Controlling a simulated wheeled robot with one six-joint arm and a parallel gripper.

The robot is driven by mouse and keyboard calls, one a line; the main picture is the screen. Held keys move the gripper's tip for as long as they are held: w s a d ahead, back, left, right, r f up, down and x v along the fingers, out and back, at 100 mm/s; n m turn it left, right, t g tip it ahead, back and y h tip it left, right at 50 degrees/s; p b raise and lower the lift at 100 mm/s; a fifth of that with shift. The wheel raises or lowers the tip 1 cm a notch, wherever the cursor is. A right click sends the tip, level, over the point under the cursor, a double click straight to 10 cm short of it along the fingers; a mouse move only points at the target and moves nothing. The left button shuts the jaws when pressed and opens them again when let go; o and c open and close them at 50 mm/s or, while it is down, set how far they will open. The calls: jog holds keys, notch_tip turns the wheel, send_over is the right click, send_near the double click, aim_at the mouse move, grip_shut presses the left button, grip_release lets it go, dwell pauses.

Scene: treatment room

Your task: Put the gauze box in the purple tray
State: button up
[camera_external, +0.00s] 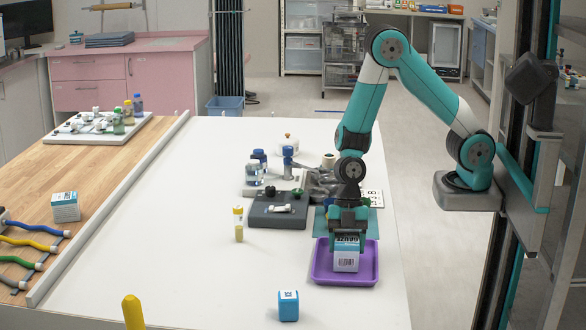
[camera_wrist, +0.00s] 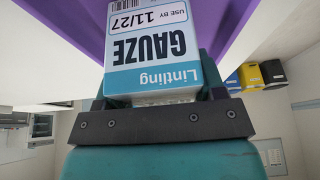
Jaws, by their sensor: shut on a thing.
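The gauze box (camera_external: 346,258) is white with a teal band and is held between the fingers of my gripper (camera_external: 348,232). In the wrist view the gauze box (camera_wrist: 155,45) reads "Lintling GAUZE", and my gripper (camera_wrist: 165,110) is shut on it. The purple tray (camera_external: 325,276) lies on the white table near its right edge. The gauze box is over the inside of the tray; I cannot tell whether its bottom touches the tray floor. The purple tray also shows behind the box in the wrist view (camera_wrist: 68,22).
A blue box (camera_external: 288,306) stands in front of the tray. A yellowish vial (camera_external: 239,226) and a dark grey tray (camera_external: 277,213) are to the left. Bottles (camera_external: 289,163) stand farther back. Another white-teal box (camera_external: 65,207) is on the wooden top. The white table's left middle is clear.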

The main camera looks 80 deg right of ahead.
jog(key=shift+f, duration=0.2)
jog(key=o, duration=0.9)
jog(key=shift+o, duration=0.2)
jog(key=shift+r, duration=0.15)
jog(key=shift+r, duration=0.2)
jog(key=v, duration=1.2)
jog(key=s+a+r+m, duration=0.3)
jog(key=s+r+m, duration=0.7)
jog(key=s, duration=0.4)
jog(key=shift+s+r+m, duration=0.2)
jog(key=shift+s+m, duration=0.05)
jog(key=shift+m, duration=0.25)
